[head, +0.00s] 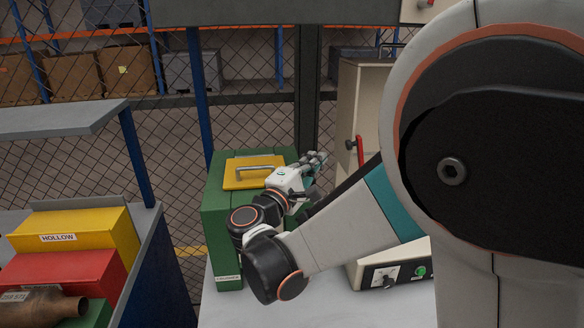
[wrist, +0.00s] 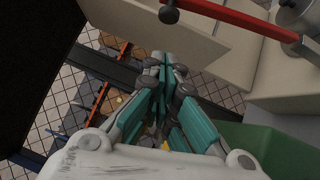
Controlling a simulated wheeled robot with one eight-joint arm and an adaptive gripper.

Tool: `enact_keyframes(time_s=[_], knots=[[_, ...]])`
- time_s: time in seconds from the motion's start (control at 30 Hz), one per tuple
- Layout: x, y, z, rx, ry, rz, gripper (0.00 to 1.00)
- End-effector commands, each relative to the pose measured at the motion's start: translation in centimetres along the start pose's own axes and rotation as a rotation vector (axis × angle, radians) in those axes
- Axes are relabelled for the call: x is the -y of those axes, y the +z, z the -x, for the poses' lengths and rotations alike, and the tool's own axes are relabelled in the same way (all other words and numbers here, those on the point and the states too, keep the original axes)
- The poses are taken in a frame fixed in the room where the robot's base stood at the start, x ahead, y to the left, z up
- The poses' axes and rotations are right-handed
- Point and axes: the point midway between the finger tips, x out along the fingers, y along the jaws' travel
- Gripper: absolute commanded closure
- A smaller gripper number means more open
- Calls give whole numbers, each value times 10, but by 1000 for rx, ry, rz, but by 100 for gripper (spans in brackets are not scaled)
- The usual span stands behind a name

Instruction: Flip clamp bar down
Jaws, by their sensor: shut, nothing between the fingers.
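The clamp bar, a red bar (head: 360,151), stands upright in the head view beside the cream machine, partly hidden by my arm. In the wrist view the red bar (wrist: 235,18) crosses the top right, with a dark knob at its left end and a metal fitting at its right. My gripper (head: 318,160) is left of the bar, above the green box's right edge. In the wrist view my gripper (wrist: 168,68) has its teal-padded fingers together, empty and apart from the bar.
The green box (head: 222,215) with a yellow, handled lid (head: 240,180) stands left of my gripper. The cream machine (head: 348,95) has a front panel with a green button (head: 420,271). Yellow (head: 90,222) and red bins (head: 70,275) are at left. White tabletop (head: 235,308) is bare in front.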

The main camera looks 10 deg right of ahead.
Motion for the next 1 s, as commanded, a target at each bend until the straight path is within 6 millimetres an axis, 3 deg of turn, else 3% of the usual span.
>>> enact_keyframes(time_s=[0.1,0.3,1.0], knots=[[2,1,-23,4,-1,0,100],[1,22,-40,2,-1,-1,100],[-3,32,-50,1,-13,-14,100]])
